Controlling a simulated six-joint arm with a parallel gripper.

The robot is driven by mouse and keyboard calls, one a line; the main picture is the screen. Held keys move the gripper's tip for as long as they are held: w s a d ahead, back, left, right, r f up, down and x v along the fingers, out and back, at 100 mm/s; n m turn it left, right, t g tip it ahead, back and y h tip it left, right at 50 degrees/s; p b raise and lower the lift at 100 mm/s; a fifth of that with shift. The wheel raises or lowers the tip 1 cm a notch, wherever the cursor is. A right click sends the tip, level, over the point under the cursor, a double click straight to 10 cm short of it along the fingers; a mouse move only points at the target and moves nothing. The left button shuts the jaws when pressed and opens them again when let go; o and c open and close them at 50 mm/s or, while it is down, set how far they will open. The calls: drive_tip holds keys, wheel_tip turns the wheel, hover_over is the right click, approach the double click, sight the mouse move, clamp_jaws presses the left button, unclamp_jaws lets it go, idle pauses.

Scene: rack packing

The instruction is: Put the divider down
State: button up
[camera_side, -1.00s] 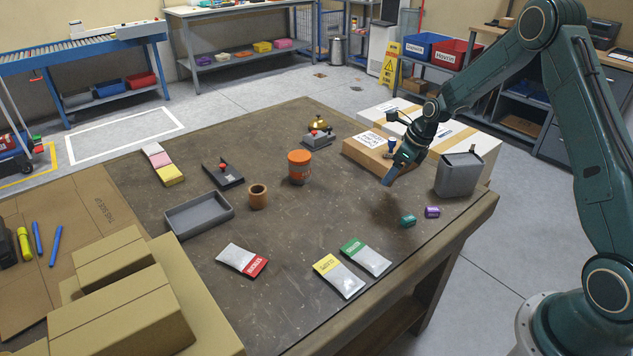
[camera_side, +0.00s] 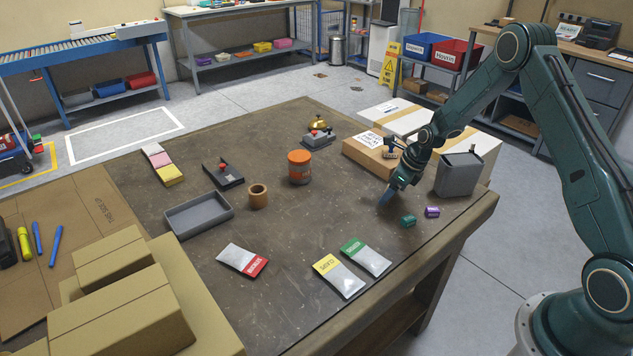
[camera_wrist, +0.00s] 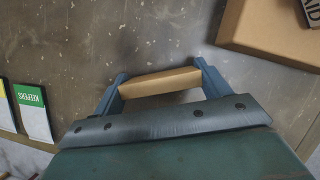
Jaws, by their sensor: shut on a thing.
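My gripper (camera_side: 386,197) is low over the right part of the workbench, pointing down. In the wrist view its two blue fingers are shut on the divider (camera_wrist: 159,82), a narrow tan, cardboard-like strip that spans the space between them. In the side view the divider cannot be made out at the fingertips. I cannot tell whether its lower edge touches the bench top (camera_side: 310,235).
A green roll (camera_side: 408,221) and a purple roll (camera_side: 432,212) lie close by. A grey bin (camera_side: 459,174) and a cardboard box (camera_side: 371,154) stand near the gripper. Green-ended (camera_side: 366,257) and yellow-ended (camera_side: 340,277) packets lie in front. An orange tub (camera_side: 299,167) is left.

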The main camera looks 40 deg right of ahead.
drive_tip(key=shift+f, duration=0.1)
drive_tip(key=o, duration=1)
drive_tip(key=shift+c, duration=0.2)
drive_tip(key=v, duration=1.2)
drive_tip(key=shift+s+d, duration=0.1)
